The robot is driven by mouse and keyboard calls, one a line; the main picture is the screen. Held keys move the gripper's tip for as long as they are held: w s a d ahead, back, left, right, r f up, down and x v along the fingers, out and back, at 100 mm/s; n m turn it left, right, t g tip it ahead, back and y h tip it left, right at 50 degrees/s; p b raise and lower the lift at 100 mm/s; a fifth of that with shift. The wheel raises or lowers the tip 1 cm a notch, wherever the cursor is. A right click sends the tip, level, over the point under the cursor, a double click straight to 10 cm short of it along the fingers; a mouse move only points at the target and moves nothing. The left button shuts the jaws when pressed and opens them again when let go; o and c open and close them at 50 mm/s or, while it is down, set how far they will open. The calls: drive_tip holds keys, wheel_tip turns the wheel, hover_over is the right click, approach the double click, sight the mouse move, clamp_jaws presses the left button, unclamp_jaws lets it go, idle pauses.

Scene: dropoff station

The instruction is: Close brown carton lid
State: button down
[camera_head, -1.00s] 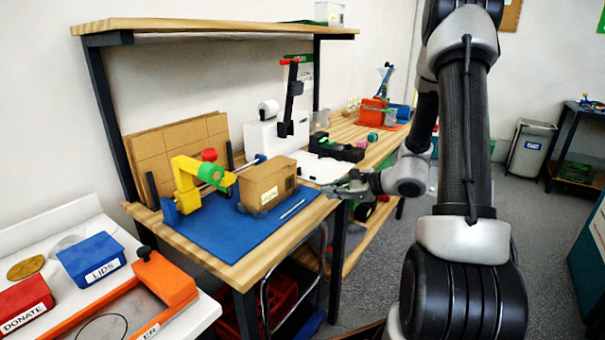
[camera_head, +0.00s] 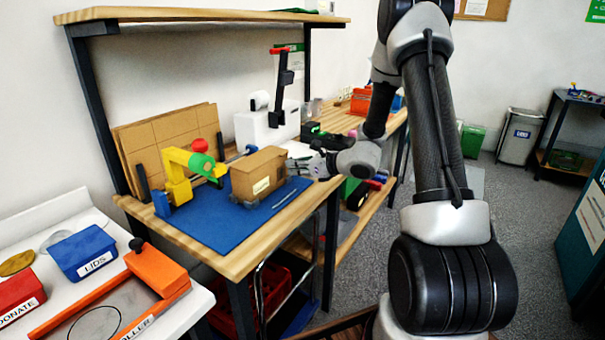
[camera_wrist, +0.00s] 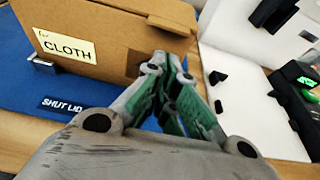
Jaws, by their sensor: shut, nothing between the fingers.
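The brown carton (camera_head: 257,174) stands on the blue mat (camera_head: 215,229) on the wooden bench. Its top looks flat and closed in the head view. In the wrist view the carton (camera_wrist: 105,38) fills the upper left and bears a label reading "CLOTH". A strip reading "SHUT LID" (camera_wrist: 77,107) lies on the mat in front of it. My gripper (camera_wrist: 168,62) is shut and empty, its fingertips close to the carton's right end; I cannot tell whether they touch it. In the head view my gripper (camera_head: 322,166) is at the carton's right, over the bench edge.
A yellow and green tape dispenser (camera_head: 180,172) stands left of the carton, with flat cardboard sheets (camera_head: 165,140) behind. A white machine (camera_head: 262,127) with a black arm stands behind right. A wooden shelf (camera_head: 200,15) spans above.

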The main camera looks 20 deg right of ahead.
drive_tip(key=shift+r, duration=0.85)
drive_tip(key=shift+r+g+h, duration=0.3)
drive_tip(key=shift+r, duration=0.1)
